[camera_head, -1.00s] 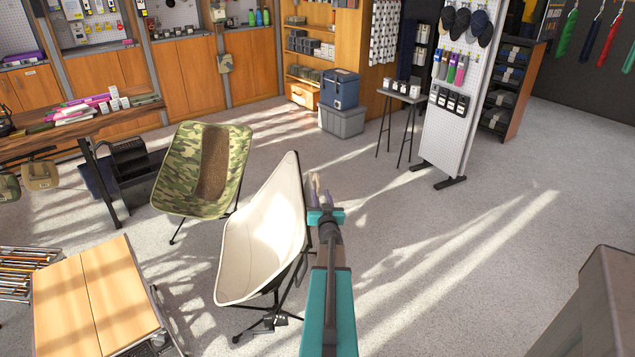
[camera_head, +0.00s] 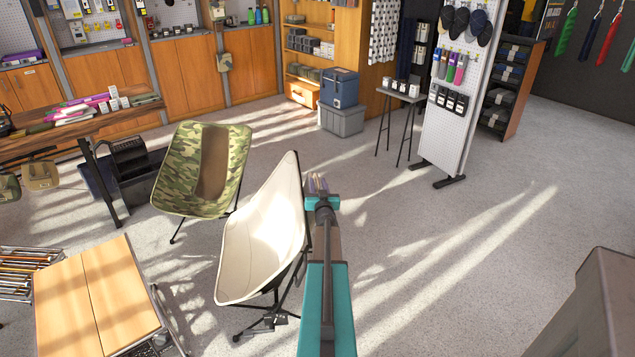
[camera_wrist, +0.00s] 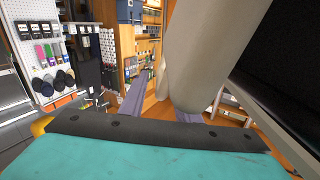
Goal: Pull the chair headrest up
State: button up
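The cream chair (camera_head: 262,235) stands in the middle of the head view, its tall back rising to a tip at the right; no separate headrest can be made out. Beside it is a camouflage chair (camera_head: 187,165). My gripper (camera_head: 317,183) is just right of the cream chair's upper back. In the wrist view, its lavender fingers (camera_wrist: 160,108) stand apart with a gap between them. A pale rounded chair part (camera_wrist: 196,60) hangs close in front and covers much of the right finger. Whether it touches the fingers or lies between them I cannot tell.
A pegboard stand (camera_head: 450,110) and a small side table (camera_head: 400,95) stand behind, to the right. A cooler (camera_head: 339,88) sits on a grey bin.

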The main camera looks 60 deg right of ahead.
jog(key=shift+x, duration=0.8)
jog(key=shift+c, duration=0.4)
grip_shut()
